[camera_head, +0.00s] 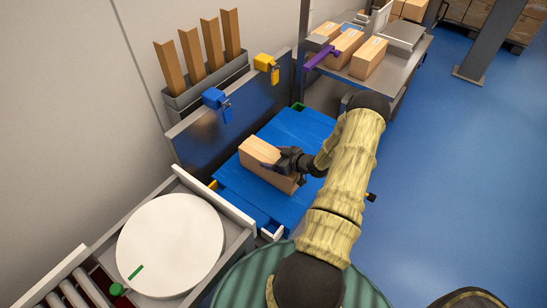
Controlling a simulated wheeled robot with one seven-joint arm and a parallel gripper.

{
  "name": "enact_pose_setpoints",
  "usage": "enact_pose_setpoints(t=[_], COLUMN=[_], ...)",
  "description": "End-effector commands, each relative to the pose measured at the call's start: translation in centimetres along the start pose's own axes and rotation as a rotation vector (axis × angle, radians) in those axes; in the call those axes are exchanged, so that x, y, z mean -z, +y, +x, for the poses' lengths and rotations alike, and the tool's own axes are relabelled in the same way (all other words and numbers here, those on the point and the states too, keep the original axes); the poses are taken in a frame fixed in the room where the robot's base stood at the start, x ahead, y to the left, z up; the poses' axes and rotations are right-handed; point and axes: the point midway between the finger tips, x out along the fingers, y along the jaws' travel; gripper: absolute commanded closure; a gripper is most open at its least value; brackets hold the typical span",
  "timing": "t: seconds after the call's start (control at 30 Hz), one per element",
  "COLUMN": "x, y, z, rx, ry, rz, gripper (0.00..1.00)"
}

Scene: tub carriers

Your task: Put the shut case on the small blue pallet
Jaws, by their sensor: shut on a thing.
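The shut case (262,158) is a tan cardboard box. It is over the middle of the small blue pallet (300,127), with its long side running from upper left to lower right. My gripper (284,163) is shut on the case from the right. My wrist and fingers hide part of the case. I cannot tell if the case's underside touches the pallet. The pallet's near end shows light-coloured corner pieces (272,233).
A dark panel (235,120) with blue and yellow clips stands behind the pallet. A round white turntable (172,243) and rollers are at lower left. A bench (340,85) with several boxes stands beyond. Blue floor (470,170) is clear to the right.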

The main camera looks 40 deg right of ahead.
Motion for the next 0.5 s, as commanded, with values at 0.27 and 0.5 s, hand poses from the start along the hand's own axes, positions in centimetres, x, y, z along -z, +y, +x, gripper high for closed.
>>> enact_pose_setpoints(t=[0.27,0.5], x=[-0.02,-0.28], y=[0.03,-0.06], z=[0.24,0.43], rx=[0.000,0.001], ry=[0.007,0.007], rz=[-0.003,-0.003], gripper=[0.89,0.89])
